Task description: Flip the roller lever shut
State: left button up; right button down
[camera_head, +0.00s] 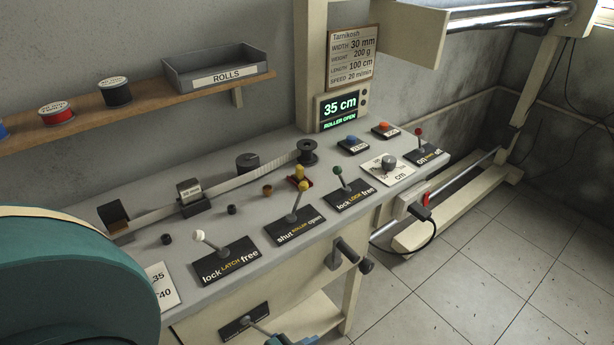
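The stem leans up and to the right, toward the "open" side. A small display (340,108) behind reads "35 cm" and "ROLLER OPEN".
A white-knobbed latch lever (209,243) stands left of the roller lever, and a green-knobbed lock lever (342,180) stands right. A dark crank (348,255) sticks out from the bench front. A large teal rounded shape (70,280) covers the lower left.

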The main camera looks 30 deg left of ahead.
aim_at(303, 186)
jog(key=i+l, duration=1.15)
jog(key=l+u, duration=0.1)
jog(key=u, duration=1.6)
